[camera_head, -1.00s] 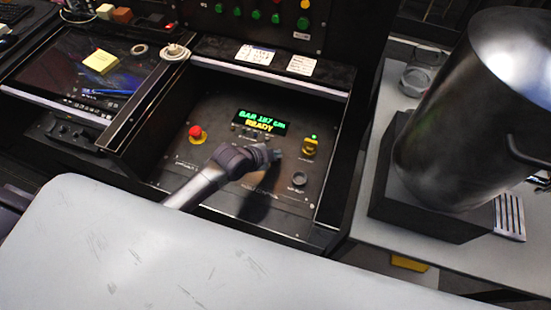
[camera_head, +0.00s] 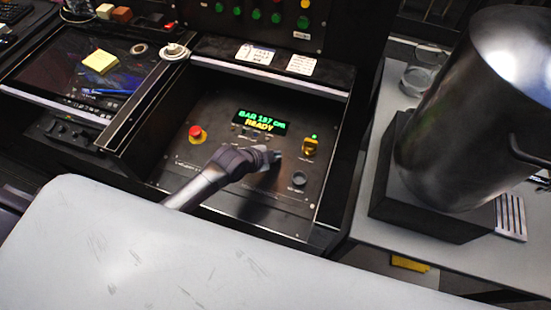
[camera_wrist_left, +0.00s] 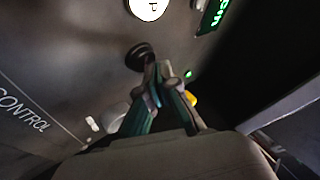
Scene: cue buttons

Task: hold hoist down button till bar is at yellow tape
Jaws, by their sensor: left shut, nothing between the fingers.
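The control panel (camera_head: 222,115) sits recessed in the dark console. Its display (camera_head: 262,122) shows a green bar reading in cm, digits hard to read, and yellow "READY". My left gripper (camera_head: 275,156) is shut and empty over the panel, below the display. In the left wrist view, the shut fingertips (camera_wrist_left: 158,72) are close to a dark round button (camera_wrist_left: 139,56); I cannot tell whether they touch. The bar and yellow tape are not identifiable. My right gripper is not in view.
A red mushroom button (camera_head: 196,134) is on the panel's left. Raised walls enclose the panel. A large metal pot (camera_head: 463,110) stands right.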

